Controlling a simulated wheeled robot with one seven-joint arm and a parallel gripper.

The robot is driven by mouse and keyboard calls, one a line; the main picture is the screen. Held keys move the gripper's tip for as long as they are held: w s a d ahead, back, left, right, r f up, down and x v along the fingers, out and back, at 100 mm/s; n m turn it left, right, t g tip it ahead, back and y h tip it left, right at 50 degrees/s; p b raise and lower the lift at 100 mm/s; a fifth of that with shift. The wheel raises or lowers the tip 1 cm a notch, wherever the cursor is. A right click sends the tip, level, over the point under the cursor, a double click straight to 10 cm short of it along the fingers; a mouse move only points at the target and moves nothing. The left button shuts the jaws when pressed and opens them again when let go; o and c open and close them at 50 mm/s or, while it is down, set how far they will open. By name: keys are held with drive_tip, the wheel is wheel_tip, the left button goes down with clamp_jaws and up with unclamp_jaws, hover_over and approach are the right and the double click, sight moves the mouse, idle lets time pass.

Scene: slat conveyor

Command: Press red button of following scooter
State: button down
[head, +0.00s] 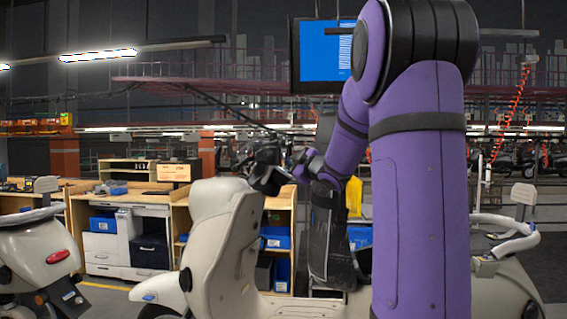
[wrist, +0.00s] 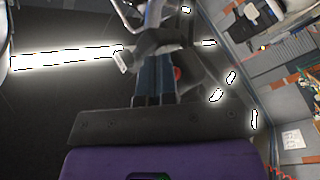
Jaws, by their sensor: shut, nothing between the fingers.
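A cream scooter (head: 215,245) stands in the middle of the head view, partly hidden behind my purple arm. Another cream scooter (head: 30,245) with a red tail light (head: 57,256) shows at the left edge. My dark gripper (head: 262,181) is shut and empty, close to the top of the middle scooter's front panel. I cannot tell whether it touches. In the wrist view, a small red spot (wrist: 177,73) shows beside dark parts at the centre. I cannot tell whether it is the button. No red button is clear in the head view.
A scooter seat and handlebar part (head: 505,240) shows at the right, behind my arm. Wooden workbenches with blue bins (head: 277,238) stand behind the scooters. A blue screen (head: 322,52) hangs above. A bright lamp (wrist: 65,58) shows in the wrist view.

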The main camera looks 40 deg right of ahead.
drive_tip(key=shift+s+d, duration=0.1)
idle(0.3)
drive_tip(key=shift+s+d, duration=0.4)
drive_tip(key=shift+s, duration=0.1)
drive_tip(key=s+d, duration=0.1)
drive_tip(key=s, duration=0.1)
drive_tip(key=s+d, duration=0.2)
drive_tip(key=shift+d, duration=0.1)
idle(0.5)
idle(0.7)
